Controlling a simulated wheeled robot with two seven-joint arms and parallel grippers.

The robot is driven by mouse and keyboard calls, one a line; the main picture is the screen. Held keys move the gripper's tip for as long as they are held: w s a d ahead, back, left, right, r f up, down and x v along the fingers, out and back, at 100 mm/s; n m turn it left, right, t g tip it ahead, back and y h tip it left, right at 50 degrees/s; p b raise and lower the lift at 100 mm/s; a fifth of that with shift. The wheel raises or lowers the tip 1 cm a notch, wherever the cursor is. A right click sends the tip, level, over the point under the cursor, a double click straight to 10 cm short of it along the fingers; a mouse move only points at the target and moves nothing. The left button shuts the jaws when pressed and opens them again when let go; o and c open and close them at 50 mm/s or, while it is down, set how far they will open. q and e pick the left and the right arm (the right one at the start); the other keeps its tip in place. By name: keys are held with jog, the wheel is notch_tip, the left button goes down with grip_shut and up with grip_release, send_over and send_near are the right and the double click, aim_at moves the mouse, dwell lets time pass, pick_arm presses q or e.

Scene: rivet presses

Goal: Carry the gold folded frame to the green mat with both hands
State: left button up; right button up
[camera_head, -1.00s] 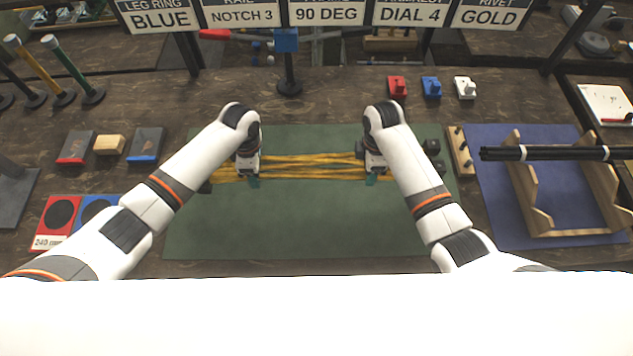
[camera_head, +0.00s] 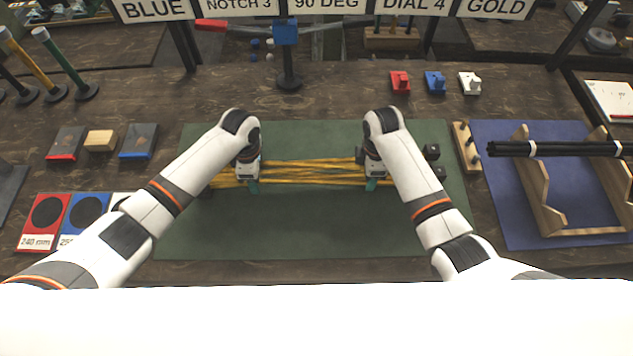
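The gold folded frame (camera_head: 312,172) is a bundle of long yellow bars lying left to right over the upper part of the green mat (camera_head: 300,225). I cannot tell whether it touches the mat or hangs just above it. My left gripper (camera_head: 253,184) is at the frame's left part and my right gripper (camera_head: 371,182) at its right part. Both point down at the bars. The fingertips are small and partly hidden by the wrists, so I cannot see whether they are closed on the bars. Dark end pieces show at the frame's ends.
A blue mat (camera_head: 500,215) at the right bears a wooden cradle (camera_head: 541,200) with black rods (camera_head: 570,149). Red, blue and white blocks (camera_head: 435,83) stand behind. Dark wedge blocks (camera_head: 139,141) and coloured pads (camera_head: 88,212) lie at the left. The green mat's front half is clear.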

pick_arm(q)
jog(key=o, duration=0.4)
pick_arm(e)
jog(key=o, duration=0.4)
jog(key=shift+r, duration=0.1)
pick_arm(q)
jog(key=shift+r, duration=0.1)
notch_tip(320, 180, up, 12)
jog(key=shift+f, duration=0.2)
jog(key=shift+r, duration=0.15)
pick_arm(e)
jog(key=shift+r, duration=0.2)
notch_tip(320, 180, up, 12)
jog(key=shift+f, duration=0.25)
pick_arm(q)
jog(key=shift+s, duration=0.1)
pick_arm(e)
jog(key=shift+s+f, duration=0.1)
